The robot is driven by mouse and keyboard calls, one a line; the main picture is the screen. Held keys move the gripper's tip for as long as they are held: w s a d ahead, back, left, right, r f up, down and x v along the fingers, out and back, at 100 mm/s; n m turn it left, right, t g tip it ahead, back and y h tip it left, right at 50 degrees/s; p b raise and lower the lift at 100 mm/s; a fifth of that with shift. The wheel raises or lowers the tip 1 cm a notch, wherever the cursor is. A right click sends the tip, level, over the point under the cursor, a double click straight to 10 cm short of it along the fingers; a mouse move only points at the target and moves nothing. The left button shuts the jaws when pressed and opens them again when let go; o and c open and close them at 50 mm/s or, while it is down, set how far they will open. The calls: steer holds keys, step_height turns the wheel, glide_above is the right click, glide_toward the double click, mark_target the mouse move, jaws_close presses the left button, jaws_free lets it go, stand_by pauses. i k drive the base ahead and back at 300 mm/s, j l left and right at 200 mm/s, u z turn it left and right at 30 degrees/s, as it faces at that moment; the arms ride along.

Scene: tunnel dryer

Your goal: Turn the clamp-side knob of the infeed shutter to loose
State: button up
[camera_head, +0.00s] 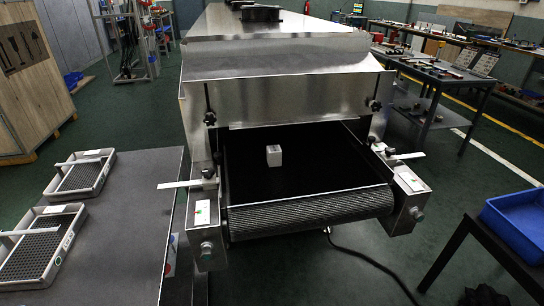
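The infeed shutter (290,98) is a metal plate across the mouth of the tunnel dryer, above the dark belt (300,185). A dark knob (210,118) sits at its left side, below a thin upright rod. Another dark star-shaped knob (375,105) sits at its right side. I cannot tell which of the two is the clamp-side knob, nor whether either is tight or loose. There is a dark gap between the shutter and the belt. My gripper is not in view.
A small pale block (274,155) stands on the belt. Thin white strips (180,184) (407,156) stick out from both sides of the infeed. A grey table (125,225) with two trays stands left. A blue bin (518,222) is at right. A cable crosses the floor.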

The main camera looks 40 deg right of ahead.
mark_target(376, 107)
steer(key=z, duration=0.85)
steer(key=i+l+u, duration=0.1)
steer(key=l, duration=0.25)
steer(key=i+l+u, duration=0.1)
steer(key=i+l, duration=0.2)
